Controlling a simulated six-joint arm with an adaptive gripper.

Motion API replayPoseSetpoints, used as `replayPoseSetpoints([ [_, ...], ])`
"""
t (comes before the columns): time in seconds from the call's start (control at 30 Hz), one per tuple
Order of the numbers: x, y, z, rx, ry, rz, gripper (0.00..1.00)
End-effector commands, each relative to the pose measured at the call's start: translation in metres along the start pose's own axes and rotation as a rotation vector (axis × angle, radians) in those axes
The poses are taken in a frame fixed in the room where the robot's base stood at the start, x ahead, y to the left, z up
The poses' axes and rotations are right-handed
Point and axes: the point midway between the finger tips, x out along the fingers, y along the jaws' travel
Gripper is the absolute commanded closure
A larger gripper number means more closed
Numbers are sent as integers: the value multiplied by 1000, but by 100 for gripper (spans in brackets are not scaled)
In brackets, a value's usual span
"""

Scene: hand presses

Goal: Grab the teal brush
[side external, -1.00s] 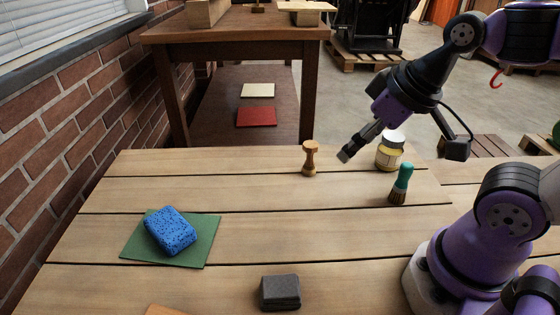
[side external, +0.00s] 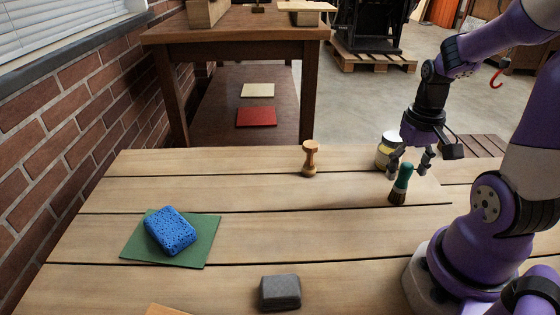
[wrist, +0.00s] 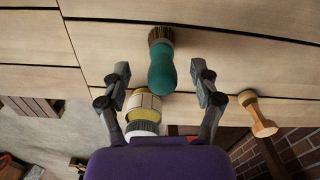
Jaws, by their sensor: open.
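The teal brush (side external: 401,184) stands upright on the wooden table, bristles down, at the right side in the side view. In the wrist view the teal brush (wrist: 161,64) lies between the finger lines, with its dark bristle end toward the top. My gripper (side external: 409,172) is open and points down at the brush, its fingers near the height of the teal handle. In the wrist view my gripper (wrist: 162,80) has one finger on each side of the handle, with gaps on both sides and no contact seen.
A yellow-labelled jar (side external: 384,150) stands close behind the brush, partly hidden by my gripper. A wooden stamp-like tool (side external: 310,158) stands to the left. A blue sponge (side external: 170,231) on a green sheet (side external: 207,243) and a grey block (side external: 280,292) are farther away. The table's middle is clear.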

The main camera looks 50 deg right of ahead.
Motion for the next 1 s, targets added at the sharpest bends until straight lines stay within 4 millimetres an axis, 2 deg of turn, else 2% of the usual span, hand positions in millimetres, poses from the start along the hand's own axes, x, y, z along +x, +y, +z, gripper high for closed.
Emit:
replayPoseSetpoints([
  [0.3, 45, -2, -2, -1, -6, 0, 27],
  [0.6, 51, -2, -2, -2, 0, 1, 27],
  [0.63, 51, -2, -2, -2, 0, 1, 37],
  [0.67, 51, -2, -2, -2, 0, 1, 52],
  [0.7, 50, -2, -2, -2, 0, 1, 72],
  [0.77, 50, -2, -2, -2, 0, 1, 100],
  [1.0, 51, -2, -2, -1, -1, 1, 100],
])
